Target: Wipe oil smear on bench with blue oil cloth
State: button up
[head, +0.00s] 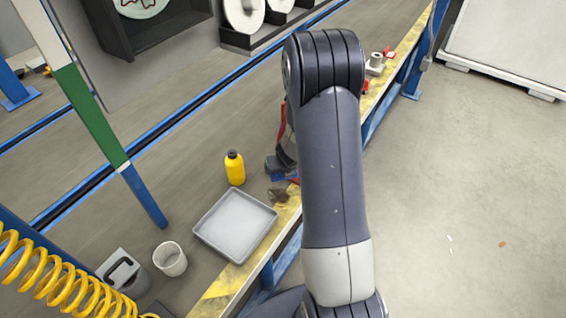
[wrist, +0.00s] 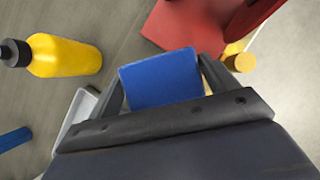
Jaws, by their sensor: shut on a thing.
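The blue oil cloth (wrist: 160,80) is a flat blue block between the two fingers of my gripper (wrist: 162,75) in the wrist view; the gripper is shut on it. In the head view my arm hides much of the gripper, which shows as a dark shape over the bench edge. A small dark brown patch (head: 278,195), which looks like the oil smear, lies on the bench (head: 190,180) just right of the grey tray, close to the gripper. The wrist view shows no smear. I cannot tell whether the cloth touches the bench.
A yellow bottle (head: 235,168) with a black cap stands on the bench behind the grey tray (head: 206,240). A white cup (head: 170,259) stands further left. A red object (wrist: 195,25) is close to the gripper in the wrist view. A blue-green post (head: 112,150) rises at left.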

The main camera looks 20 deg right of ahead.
jog(key=shift+d+f, duration=0.2)
jog(key=shift+f, duration=0.1)
notch_tip(320, 180, down, 6)
jog(key=b, duration=0.6)
jog(key=shift+r, duration=0.25)
jog(key=shift+f+b, duration=0.3)
jog(key=shift+b, duration=0.05)
jog(key=shift+r, duration=0.1)
